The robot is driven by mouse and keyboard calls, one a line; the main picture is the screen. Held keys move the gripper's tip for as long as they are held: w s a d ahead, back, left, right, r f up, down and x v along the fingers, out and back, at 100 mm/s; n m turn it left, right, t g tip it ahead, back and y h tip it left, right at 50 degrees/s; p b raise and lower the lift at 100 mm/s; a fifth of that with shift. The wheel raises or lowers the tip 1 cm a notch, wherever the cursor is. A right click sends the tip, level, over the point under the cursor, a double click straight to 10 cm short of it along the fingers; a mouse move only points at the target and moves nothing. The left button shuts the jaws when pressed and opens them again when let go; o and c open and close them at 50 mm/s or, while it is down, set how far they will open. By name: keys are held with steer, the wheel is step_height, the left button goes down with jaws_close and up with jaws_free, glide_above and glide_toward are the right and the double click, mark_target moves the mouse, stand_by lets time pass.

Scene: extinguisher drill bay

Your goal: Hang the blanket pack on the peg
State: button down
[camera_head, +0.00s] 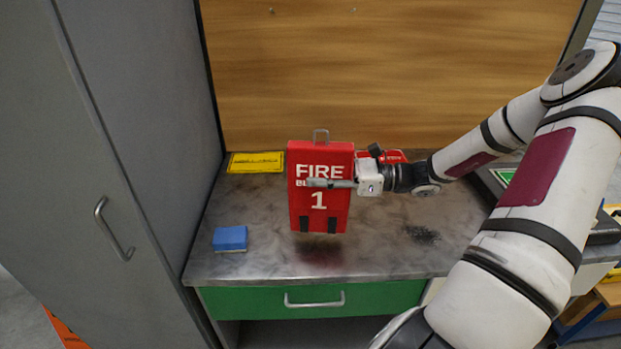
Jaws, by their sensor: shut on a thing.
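The blanket pack (319,215) is a red, flat, upright case with white "FIRE" and "1" lettering, a metal hanging loop on top and two black straps at the bottom. My gripper (335,184) comes in from the right and is shut on the pack, with one finger across its front over the second line of lettering. The other finger is hidden behind it. A dark shadow lies below the pack, which seems to be held just above the bench. Two small fittings, one left (271,11) and one right (353,11), show high on the wooden board; I cannot tell whether either is the peg.
The metal bench top (255,262) has a blue block (230,238) at left and a yellow sign (255,162) at the back left. A red item (394,155) lies partly hidden behind my gripper. A tall grey cabinet (130,150) borders the left side; the wooden board (400,75) stands behind.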

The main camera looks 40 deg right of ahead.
steer(key=shift+w+d+f+p, duration=0.1)
steer(key=shift+w+d+f, duration=0.05)
steer(key=shift+w+f, duration=0.55)
steer(key=shift+w+d+f+p, duration=0.2)
steer(key=shift+w+f, duration=0.25)
steer(key=shift+w, duration=0.5)
steer(key=shift+w+d+f+p, duration=0.1)
steer(key=shift+w+d+f, duration=0.05)
steer(key=shift+w+f, duration=0.55)
steer(key=shift+w, duration=0.1)
steer(key=c, duration=1.1)
jaws_free()
steer(key=shift+f, duration=0.1)
steer(key=shift+f+b, duration=0.1)
steer(key=shift+b, duration=0.4)
steer(key=v, duration=0.4)
steer(key=b+v, duration=0.1)
steer(key=v, duration=0.9)
steer(key=shift+r, duration=0.4)
